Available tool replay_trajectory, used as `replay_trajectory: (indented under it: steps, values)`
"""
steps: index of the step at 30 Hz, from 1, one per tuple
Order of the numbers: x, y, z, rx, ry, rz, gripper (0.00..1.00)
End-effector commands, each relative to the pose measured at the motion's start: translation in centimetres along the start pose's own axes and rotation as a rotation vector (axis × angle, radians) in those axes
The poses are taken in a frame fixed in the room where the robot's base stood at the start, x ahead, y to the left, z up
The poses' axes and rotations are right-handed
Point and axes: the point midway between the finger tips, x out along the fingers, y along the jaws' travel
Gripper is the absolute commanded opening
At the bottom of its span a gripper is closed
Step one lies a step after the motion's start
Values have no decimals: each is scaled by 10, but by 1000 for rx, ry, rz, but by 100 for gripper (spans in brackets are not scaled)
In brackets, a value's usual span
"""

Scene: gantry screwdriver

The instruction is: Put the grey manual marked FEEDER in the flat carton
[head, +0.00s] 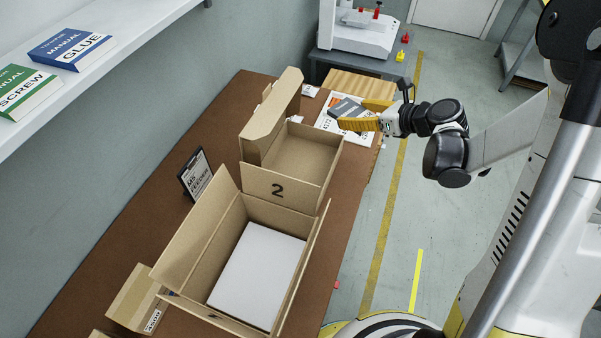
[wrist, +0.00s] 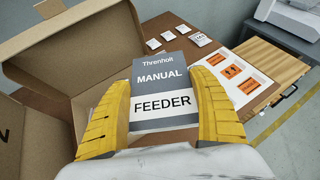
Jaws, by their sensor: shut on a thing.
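The grey manual marked FEEDER (wrist: 163,78) is held between the two yellow fingers of my gripper (wrist: 165,115), its cover facing the wrist camera. In the head view the manual (head: 347,108) and my gripper (head: 362,114) are beyond and to the right of the flat carton (head: 303,152), over the table's right side. The flat carton is shallow, with its lid raised on the left and its visible inside empty. In the wrist view its raised lid (wrist: 75,45) stands to the left, and the manual and fingers hide part of the carton.
A black sign (head: 196,173) stands to the left. Orange labels (wrist: 233,70) lie right of the manual. SCREW (head: 25,92) and GLUE (head: 70,48) manuals lie on the shelf.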

Motion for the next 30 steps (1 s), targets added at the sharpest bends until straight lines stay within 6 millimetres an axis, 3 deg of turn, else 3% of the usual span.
replay_trajectory:
  steps: [7, 18, 25, 30]
  values:
    - [32, 13, -14, -30, -11, 46, 39]
    - [119, 56, -22, -30, -11, 44, 39]
    - [135, 63, -25, -27, -11, 41, 39]
    - [148, 62, -47, -27, -11, 40, 39]
